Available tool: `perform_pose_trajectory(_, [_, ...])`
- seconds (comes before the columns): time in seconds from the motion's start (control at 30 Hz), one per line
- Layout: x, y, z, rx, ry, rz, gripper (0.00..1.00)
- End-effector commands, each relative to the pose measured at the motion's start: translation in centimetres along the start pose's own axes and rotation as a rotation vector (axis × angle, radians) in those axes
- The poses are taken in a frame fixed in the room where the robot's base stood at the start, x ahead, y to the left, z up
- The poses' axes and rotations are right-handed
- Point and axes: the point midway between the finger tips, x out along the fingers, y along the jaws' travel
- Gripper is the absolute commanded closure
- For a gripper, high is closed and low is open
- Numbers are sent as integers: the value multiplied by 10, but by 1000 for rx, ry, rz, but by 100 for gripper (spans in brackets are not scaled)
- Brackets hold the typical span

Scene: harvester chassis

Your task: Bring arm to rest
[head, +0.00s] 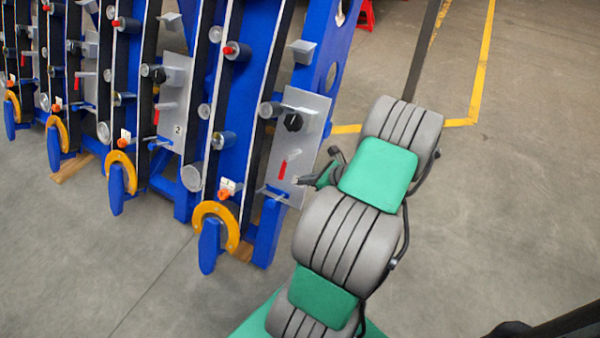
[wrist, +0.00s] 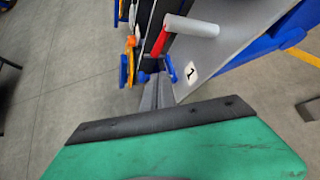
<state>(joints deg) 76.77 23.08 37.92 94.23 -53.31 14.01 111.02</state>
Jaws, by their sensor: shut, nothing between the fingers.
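My arm, in grey ribbed segments and green covers, reaches up from the bottom of the head view and folds back toward the chassis. My gripper (head: 308,180) is small there, just right of the grey plate (head: 302,118) on the nearest blue chassis frame (head: 232,105). In the wrist view my gripper (wrist: 157,92) shows as narrow grey fingers beyond the green, black-edged cover. The fingers are shut and empty. Beyond them are the grey plate (wrist: 225,35) with a label "1", a grey peg and a red-marked lever (wrist: 163,42). I cannot tell whether the fingers touch anything.
More blue frames with rollers and orange rings (head: 122,170) stand in a row to the left. Bare concrete floor lies in front of them and to the right of my arm. Yellow floor lines (head: 484,60) run at the upper right.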

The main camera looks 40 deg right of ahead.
Motion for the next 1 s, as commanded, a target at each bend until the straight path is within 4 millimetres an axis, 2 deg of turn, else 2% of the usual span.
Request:
perform_pose_trajectory(0.03, [-17,0,1,2,-1,-5,100])
perform_pose_trajectory(0.1, [-37,0,-3,4,-1,-6,100])
perform_pose_trajectory(0.23, [-66,0,-10,7,-1,-12,100])
perform_pose_trajectory(0.43, [-81,2,-13,5,-1,-8,100])
perform_pose_trajectory(0.53, [-80,7,0,-55,19,12,100])
perform_pose_trajectory(0.57, [-79,12,9,-105,36,29,100])
perform_pose_trajectory(0.67, [-74,40,61,-403,125,129,100])
perform_pose_trajectory(0.7, [-73,58,87,-569,166,184,100])
perform_pose_trajectory(0.83, [-82,129,165,-1158,270,383,100])
perform_pose_trajectory(0.93, [-103,187,215,-1603,302,527,100])
perform_pose_trajectory(1.0, [-124,227,244,-1905,299,623,100])
